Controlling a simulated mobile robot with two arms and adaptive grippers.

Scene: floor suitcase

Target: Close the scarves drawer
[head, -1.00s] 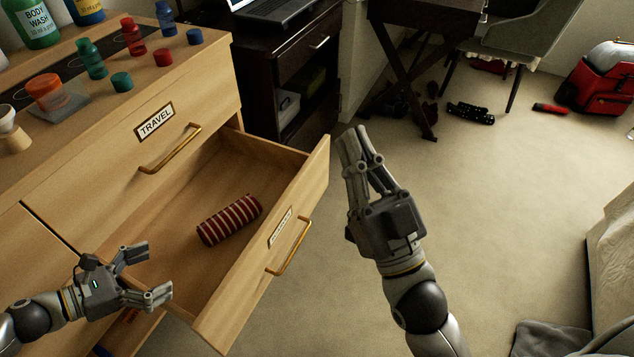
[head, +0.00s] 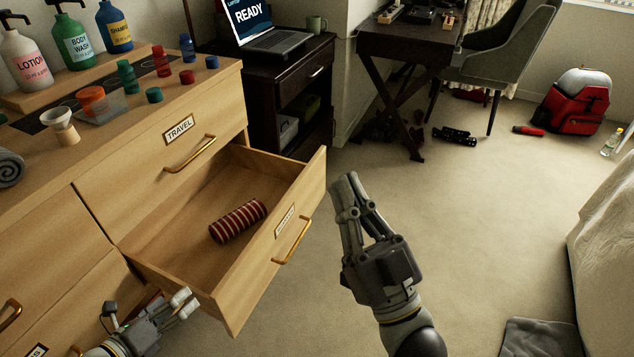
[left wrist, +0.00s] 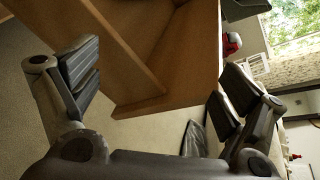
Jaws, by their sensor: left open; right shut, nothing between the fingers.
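The open drawer (head: 262,272) sticks out of the wooden dresser below the TRAVEL drawer. Its front has a brass handle (head: 292,242) and a small label too blurred to read. A rolled scarf (head: 238,221), dark red with pale stripes, lies inside. My left gripper (head: 183,303) is open and empty, low beside the drawer's near side. In the left wrist view, a wooden drawer corner (left wrist: 150,90) shows between and beyond the open fingers (left wrist: 158,85). I cannot tell whether they touch it. My right gripper (head: 352,190) is shut and empty, to the right of the drawer front, apparently apart from it.
The dresser top holds pump bottles (head: 75,40), small bottles and caps, and a funnel (head: 60,125). A dark cabinet with a laptop (head: 265,35) stands behind. The carpet (head: 450,220) right of the drawer is mostly clear. A red backpack (head: 575,105) stands far right.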

